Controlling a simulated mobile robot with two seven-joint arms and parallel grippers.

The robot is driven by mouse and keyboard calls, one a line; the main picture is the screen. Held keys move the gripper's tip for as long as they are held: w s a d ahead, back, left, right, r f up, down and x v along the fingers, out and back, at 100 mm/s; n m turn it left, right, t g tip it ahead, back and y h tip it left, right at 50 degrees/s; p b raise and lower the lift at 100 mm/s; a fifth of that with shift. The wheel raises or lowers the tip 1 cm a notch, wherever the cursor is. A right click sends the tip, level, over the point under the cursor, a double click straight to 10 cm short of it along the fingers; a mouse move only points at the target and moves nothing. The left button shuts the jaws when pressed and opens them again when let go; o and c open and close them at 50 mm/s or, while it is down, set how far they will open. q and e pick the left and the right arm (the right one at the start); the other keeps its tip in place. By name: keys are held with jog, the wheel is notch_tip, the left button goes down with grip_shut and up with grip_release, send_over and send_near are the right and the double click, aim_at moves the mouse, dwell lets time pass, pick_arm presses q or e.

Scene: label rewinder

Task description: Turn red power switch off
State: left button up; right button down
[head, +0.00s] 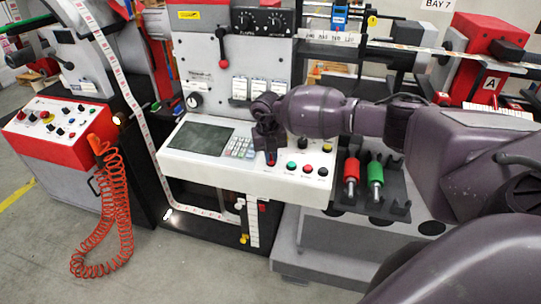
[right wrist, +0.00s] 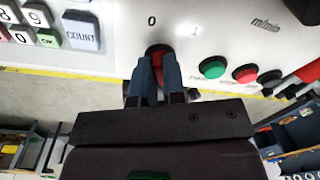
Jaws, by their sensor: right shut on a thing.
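The red power switch (right wrist: 158,52) is on the white control panel (right wrist: 225,25), between the printed marks 0 and 1. In the right wrist view my right gripper (right wrist: 158,65) has its two fingers closed around the switch, one on each side. Its lower part is hidden by the fingers. In the head view my right gripper (head: 271,160) reaches down to the panel from above, and a bit of red shows at its tips. The exact angle of the switch is hard to tell. My left gripper is not in view.
Right of the switch are a green button (right wrist: 213,68), a red button (right wrist: 245,73) and a black button (right wrist: 269,78). A keypad (head: 241,147) and dark screen (head: 200,137) lie to the left. Red (head: 351,168) and green (head: 375,172) handled tools stand at the right.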

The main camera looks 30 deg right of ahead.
dwell(0.3)
jog(key=c, duration=1.2)
grip_release()
notch_tip(320, 180, up, 11)
jog(key=shift+w+a, duration=0.15)
jog(key=shift+a, duration=0.15)
jog(key=shift+f, duration=0.1)
